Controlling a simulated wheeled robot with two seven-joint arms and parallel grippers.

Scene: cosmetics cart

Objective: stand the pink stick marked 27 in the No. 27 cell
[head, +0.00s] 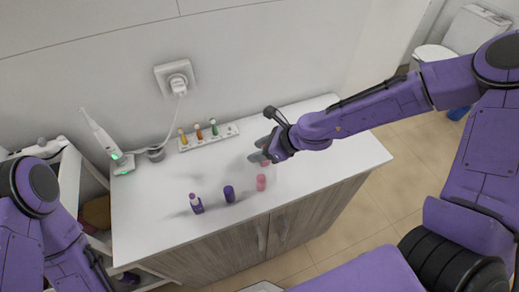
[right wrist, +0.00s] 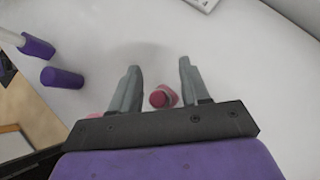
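A pink stick (right wrist: 162,97) stands on the white cart top, with a darker pink round end facing the camera. In the head view it (head: 265,163) is partly hidden by my right gripper (head: 259,151). A white rack (head: 228,130) stands at the back of the cart top. Its cell numbers and the stick's marking are too small to read. My left gripper is out of view.
A pink cylinder (head: 261,182), a purple cylinder (head: 229,194) and a purple stick with a pale top (head: 197,205) stand near the front. The rack holds yellow, orange and green-topped sticks. A white corded device (head: 122,162) stands at the left. The right of the top is clear.

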